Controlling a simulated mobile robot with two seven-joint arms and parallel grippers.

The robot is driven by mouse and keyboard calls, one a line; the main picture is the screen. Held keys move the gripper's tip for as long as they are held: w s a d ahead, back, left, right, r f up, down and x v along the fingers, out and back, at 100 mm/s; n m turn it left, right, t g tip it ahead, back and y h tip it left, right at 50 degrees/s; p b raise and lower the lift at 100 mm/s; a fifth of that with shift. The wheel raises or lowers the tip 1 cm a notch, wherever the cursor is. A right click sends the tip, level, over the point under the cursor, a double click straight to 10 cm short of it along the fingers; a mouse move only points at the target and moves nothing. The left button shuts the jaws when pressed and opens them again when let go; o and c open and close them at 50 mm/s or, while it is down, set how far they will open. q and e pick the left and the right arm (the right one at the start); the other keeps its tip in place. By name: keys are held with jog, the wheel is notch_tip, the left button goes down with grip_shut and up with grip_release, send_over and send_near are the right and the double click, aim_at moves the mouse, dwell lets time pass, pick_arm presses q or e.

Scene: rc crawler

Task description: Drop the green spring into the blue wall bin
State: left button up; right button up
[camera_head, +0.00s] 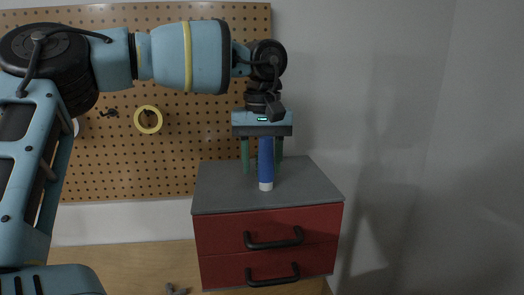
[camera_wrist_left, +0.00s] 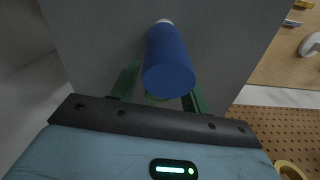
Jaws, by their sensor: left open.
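My left gripper (camera_head: 262,165) points down over the grey top of a red drawer cabinet. Its two green fingers are apart. A blue cylinder with a white end (camera_head: 266,162) stands upright in front of the fingers in the head view. In the left wrist view the blue cylinder (camera_wrist_left: 168,65) partly hides the space between the fingers of my left gripper (camera_wrist_left: 158,92). A small greenish patch (camera_wrist_left: 152,100) shows beneath the cylinder there; I cannot tell whether it is the green spring. I see no blue wall bin. My right gripper is out of view.
The red cabinet (camera_head: 222,236) has two drawers with black handles. A pegboard (camera_head: 180,165) behind it holds a yellow tape ring (camera_head: 148,120) and a dark hook (camera_head: 110,112). A small grey part (camera_head: 176,290) lies at the bottom edge. The grey top is bare around the cylinder.

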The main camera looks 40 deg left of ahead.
pick_arm(q)
notch_tip(320, 180, up, 11)
jog(key=shift+r+b, duration=0.2)
jog(key=shift+b, duration=0.35)
jog(key=shift+r, duration=0.45)
jog(key=shift+o, duration=0.5)
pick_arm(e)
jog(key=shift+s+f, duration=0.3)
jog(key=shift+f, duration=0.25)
pick_arm(q)
notch_tip(320, 180, down, 4)
jog(key=n+y+b, duration=0.1)
jog(key=n, duration=0.3)
jog(key=shift+d+n, duration=0.15)
jog(key=shift+n, duration=0.25)
jog(key=shift+d+f+n+y, duration=0.15)
jog(key=shift+f+n+y, duration=0.15)
jog(key=shift+n+y, duration=0.15)
jog(key=shift+s, duration=0.1)
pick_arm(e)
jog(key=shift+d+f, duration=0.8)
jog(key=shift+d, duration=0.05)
